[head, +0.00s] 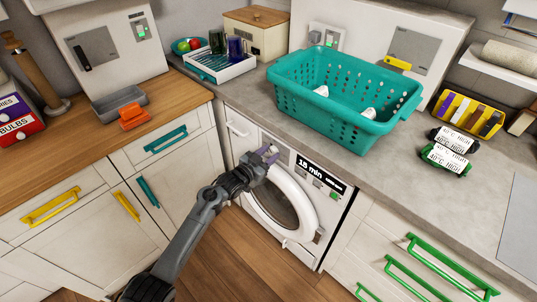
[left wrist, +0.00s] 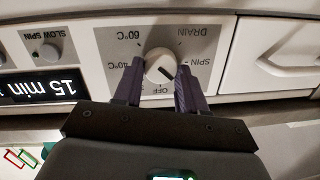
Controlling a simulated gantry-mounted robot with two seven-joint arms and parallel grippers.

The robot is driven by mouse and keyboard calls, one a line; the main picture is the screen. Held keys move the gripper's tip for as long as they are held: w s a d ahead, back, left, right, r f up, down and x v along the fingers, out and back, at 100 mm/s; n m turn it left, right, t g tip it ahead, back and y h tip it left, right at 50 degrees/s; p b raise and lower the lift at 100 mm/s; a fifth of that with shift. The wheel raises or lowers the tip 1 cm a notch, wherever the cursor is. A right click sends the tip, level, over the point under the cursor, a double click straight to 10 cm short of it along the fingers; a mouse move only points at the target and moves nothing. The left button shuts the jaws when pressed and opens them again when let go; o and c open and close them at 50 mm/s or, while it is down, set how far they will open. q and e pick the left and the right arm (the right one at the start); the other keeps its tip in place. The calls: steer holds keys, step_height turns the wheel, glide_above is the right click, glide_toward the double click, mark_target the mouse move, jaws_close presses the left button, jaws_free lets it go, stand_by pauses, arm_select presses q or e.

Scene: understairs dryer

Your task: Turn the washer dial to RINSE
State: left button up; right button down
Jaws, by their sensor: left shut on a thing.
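The washer (head: 325,215) is white and front-loading, set under the counter, with its round door closed. Its dial (left wrist: 160,66) is a white knob on a grey plate, seen upside down in the left wrist view. My left gripper (head: 268,157) is at the washer's control panel and hides the dial in the head view. In the left wrist view its two purple fingers (left wrist: 159,85) are shut on the knob's sides. My right gripper is not in view.
The washer's display (head: 321,174) reads 15 min. A teal basket (head: 345,95) stands on the counter above. A detergent drawer (left wrist: 270,55) is closed beside the dial plate. Wooden floor (head: 245,255) lies open before the washer.

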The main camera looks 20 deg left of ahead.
arm_select(q)
steer(key=o, duration=1.1)
steer(key=shift+c, duration=0.2)
steer(key=shift+s+a, duration=0.1)
steer(key=shift+s, duration=0.05)
steer(key=shift+s+a, duration=0.1)
steer(key=shift+s, duration=0.2)
steer(key=f+p+v, duration=0.1)
steer(key=p+v, duration=0.1)
steer(key=v, duration=0.8)
steer(key=shift+r, duration=0.45)
